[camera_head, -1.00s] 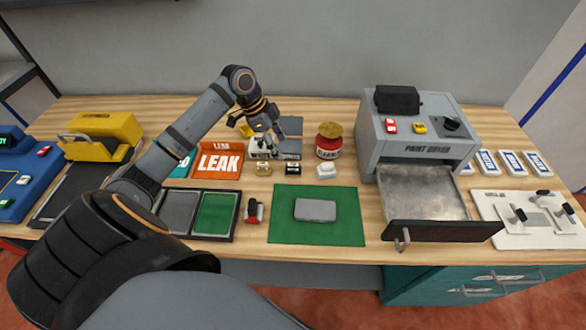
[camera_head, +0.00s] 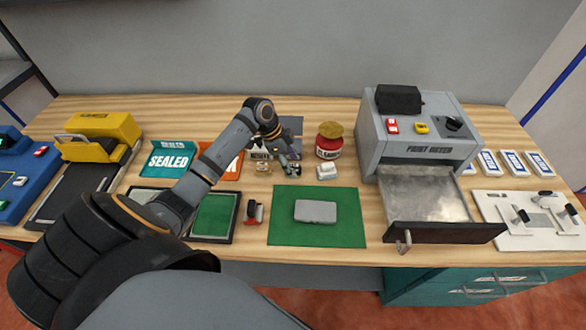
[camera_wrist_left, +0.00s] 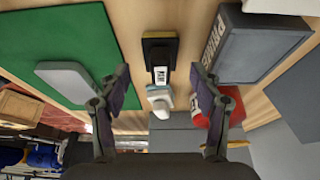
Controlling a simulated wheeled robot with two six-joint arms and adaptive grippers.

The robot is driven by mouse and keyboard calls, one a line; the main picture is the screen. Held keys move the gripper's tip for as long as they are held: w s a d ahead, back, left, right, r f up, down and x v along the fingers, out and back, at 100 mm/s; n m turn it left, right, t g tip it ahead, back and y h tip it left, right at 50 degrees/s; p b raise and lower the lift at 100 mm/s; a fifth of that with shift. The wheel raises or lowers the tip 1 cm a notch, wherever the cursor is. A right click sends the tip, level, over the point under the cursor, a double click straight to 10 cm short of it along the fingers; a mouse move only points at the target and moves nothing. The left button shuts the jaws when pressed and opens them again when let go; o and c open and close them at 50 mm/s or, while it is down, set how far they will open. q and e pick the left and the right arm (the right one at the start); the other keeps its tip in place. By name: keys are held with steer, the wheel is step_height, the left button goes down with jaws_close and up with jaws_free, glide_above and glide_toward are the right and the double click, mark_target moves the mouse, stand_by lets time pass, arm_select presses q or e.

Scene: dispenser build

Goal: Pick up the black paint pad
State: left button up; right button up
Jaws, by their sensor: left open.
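The black paint pad (camera_wrist_left: 160,56) stands on the wooden table in the left wrist view, a small dark block with a white label. My left gripper (camera_wrist_left: 161,82) is open, its two fingers spread on either side of the view, with the pad ahead and slightly above the middle of the gap. In the head view my left gripper (camera_head: 289,165) is over the row of small pads and hides most of the black one. Nothing shows between the fingers as held. The right gripper is not in view.
A white pad (camera_head: 326,171) sits beside the black one, near the red jar (camera_head: 328,147). A yellowish pad (camera_head: 265,180) is on the other side. The green mat (camera_head: 285,225) bears a grey block (camera_head: 315,211). A dark lettered box (camera_wrist_left: 255,45) stands close to the right finger.

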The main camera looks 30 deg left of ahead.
arm_select(q)
steer(key=shift+x, duration=0.85)
steer(key=c, duration=1.1)
steer(key=shift+a+r, duration=0.1)
steer(key=shift+r, duration=0.05)
steer(key=shift+r, duration=0.25)
step_height(320, 180, up, 3)
steer(key=shift+f+b, duration=0.1)
steer(key=shift+b, duration=0.3)
steer(key=s+d+r, duration=0.5)
steer(key=s+r, duration=0.1)
steer(key=s, duration=0.1)
steer(key=s+d+r, duration=0.3)
steer(key=s, duration=0.1)
steer(key=shift+d+r, duration=0.25)
steer(key=shift+d, duration=0.05)
